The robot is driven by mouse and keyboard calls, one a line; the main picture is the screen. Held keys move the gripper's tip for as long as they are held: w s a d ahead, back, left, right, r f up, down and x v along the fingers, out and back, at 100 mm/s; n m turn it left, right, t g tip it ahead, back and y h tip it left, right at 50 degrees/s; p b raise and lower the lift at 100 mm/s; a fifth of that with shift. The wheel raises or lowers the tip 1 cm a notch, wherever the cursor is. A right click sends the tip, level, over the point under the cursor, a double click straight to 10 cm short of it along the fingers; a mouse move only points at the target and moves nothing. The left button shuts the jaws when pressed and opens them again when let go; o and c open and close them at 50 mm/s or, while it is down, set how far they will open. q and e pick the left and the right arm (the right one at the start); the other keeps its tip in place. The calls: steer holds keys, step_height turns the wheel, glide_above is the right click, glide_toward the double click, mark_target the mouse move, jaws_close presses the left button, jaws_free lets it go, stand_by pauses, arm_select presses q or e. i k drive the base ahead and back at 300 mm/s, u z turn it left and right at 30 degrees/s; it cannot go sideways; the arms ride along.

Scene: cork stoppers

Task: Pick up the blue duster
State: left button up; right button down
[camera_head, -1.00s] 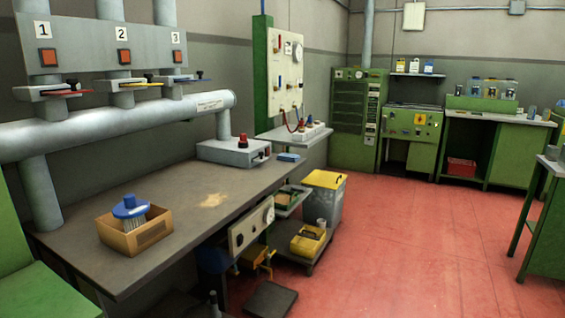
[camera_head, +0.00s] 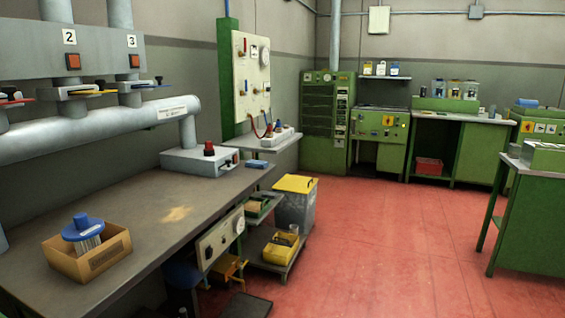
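A blue-topped object with a round knob and pale bristle-like sides (camera_head: 83,228) stands in an open cardboard box (camera_head: 112,257) on the left workbench. A small flat blue item (camera_head: 257,165) lies at the far right end of that bench. Another small blue item (camera_head: 526,102) sits on the green cabinet at the back right. I cannot tell for sure which of these is the blue duster. Neither of my grippers shows in the head view.
The grey workbench (camera_head: 150,203) runs along the left wall under a thick pipe (camera_head: 90,126). A grey bin with a yellow lid (camera_head: 295,203) and a low cart with a yellow container (camera_head: 280,248) stand beside it. A green table (camera_head: 530,215) is at right. The red floor (camera_head: 370,245) between is open.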

mark_target(255, 164)
steer(key=z, duration=0.85)
steer(key=i, duration=2.1)
steer(key=u, duration=0.45)
steer(key=i, duration=1.45)
steer(key=u, duration=1.2)
